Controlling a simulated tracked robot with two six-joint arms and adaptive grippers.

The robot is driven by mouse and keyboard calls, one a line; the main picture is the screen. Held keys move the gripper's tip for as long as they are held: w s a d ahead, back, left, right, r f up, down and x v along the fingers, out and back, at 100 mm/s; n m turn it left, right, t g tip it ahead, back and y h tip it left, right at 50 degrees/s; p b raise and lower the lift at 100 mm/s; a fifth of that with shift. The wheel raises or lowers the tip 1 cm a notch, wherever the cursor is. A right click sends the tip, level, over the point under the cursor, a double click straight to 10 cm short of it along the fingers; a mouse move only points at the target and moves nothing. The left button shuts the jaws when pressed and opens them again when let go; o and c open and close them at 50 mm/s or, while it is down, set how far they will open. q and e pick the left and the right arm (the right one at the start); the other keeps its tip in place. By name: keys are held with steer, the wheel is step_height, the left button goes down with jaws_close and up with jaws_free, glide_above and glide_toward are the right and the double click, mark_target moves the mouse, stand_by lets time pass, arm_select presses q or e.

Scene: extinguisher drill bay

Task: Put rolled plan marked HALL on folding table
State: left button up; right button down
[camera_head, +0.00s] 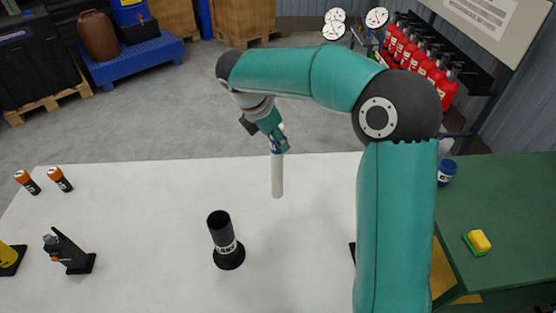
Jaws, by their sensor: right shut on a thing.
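My right gripper (277,144) is shut on the upper end of a pale rolled plan (277,177) with a blue band near its top. The roll hangs almost upright over the white table (150,212), and no marking on it is legible. Whether its lower end touches the table is hard to tell. A black tube stand (222,233) with a small white label, too small to read surely, stands on the white table nearer to me, left of the roll. My left gripper is not in view.
Two orange-and-black cylinders (59,179) and a dark handheld device (68,252) stand on the left of the white table. A green table (500,215) at right bears a blue jar (446,173) and a yellow-green sponge (478,241). Red extinguishers (436,68) hang behind.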

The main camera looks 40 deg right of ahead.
mark_target(277, 160)
steer(key=shift+f, duration=3.55)
steer(key=c, duration=0.8)
jaws_free()
steer(key=shift+f, duration=0.1)
steer(key=v, duration=1.2)
